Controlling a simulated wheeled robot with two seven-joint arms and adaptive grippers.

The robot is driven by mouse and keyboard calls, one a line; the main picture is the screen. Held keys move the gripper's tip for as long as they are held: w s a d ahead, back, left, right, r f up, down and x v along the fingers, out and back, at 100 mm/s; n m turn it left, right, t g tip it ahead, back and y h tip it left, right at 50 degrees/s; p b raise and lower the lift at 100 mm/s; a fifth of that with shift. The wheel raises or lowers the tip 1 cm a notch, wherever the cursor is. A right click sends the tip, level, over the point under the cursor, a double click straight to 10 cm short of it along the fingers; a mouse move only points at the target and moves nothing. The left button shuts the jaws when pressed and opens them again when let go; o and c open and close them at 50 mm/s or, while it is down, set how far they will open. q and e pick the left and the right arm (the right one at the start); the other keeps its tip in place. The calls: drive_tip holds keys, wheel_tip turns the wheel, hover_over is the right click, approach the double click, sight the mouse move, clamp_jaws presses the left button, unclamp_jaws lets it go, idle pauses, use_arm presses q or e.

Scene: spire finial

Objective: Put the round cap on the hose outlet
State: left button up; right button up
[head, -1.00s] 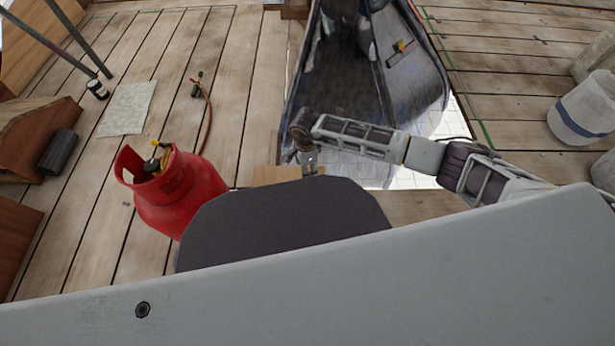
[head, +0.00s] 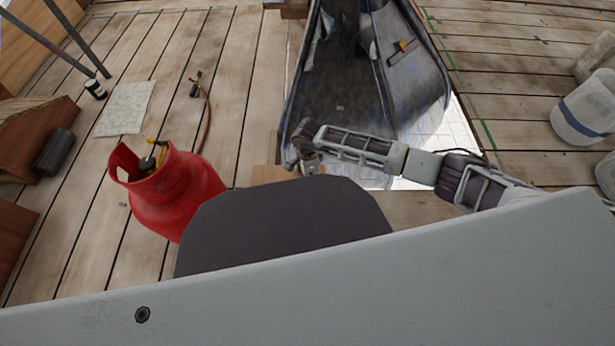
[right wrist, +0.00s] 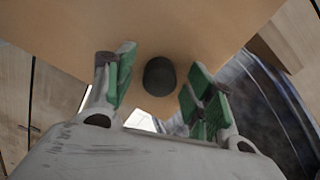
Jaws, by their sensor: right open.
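A dark round cap-like piece (right wrist: 159,76) lies on a tan board or box top (right wrist: 190,25) in the right wrist view. My right gripper (right wrist: 162,84) is open, its green-padded fingers on either side of the dark piece in the picture. Whether they touch it I cannot tell. In the head view my right gripper (head: 312,166) is above the tan box (head: 270,174), partly hidden by my own body. A red gas cylinder (head: 178,196) stands at left. A reddish hose (head: 208,120) runs from near it to a torch-like end (head: 195,84). I cannot make out which part is the outlet.
A large dark metal shell (head: 345,90) lies behind my right arm, with a yellow-handled tool (head: 402,52) on it. A pale cloth (head: 124,108) and a dark roll (head: 55,152) are at left. A bucket (head: 585,110) stands at right. Plank floor between cloth and hose is clear.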

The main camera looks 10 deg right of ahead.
use_arm(q)
drive_tip(key=shift+w+r, duration=0.1)
drive_tip(key=shift+w, duration=0.05)
drive_tip(key=shift+w+r, duration=0.1)
drive_tip(key=shift+w, duration=0.1)
drive_tip(key=shift+w+r, duration=0.1)
use_arm(e)
drive_tip(key=shift+c, duration=0.6)
use_arm(q)
drive_tip(key=shift+d, duration=0.1)
use_arm(e)
drive_tip(key=c, duration=0.9)
use_arm(q)
drive_tip(key=shift+s+f, duration=0.25)
drive_tip(key=shift+s, duration=0.25)
use_arm(e)
drive_tip(key=shift+c, duration=0.2)
drive_tip(key=shift+r, duration=0.45)
wheel_tip(320, 180, up, 8)
drive_tip(key=p, duration=0.3)
drive_tip(key=shift+f+p, duration=0.15)
drive_tip(key=shift+p, duration=0.15)
drive_tip(key=shift+r, duration=0.7)
use_arm(q)
wheel_tip(320, 180, up, 6)
drive_tip(key=a, duration=0.1)
drive_tip(key=shift+w+g+y, duration=0.15)
drive_tip(key=shift+g+y, duration=0.25)
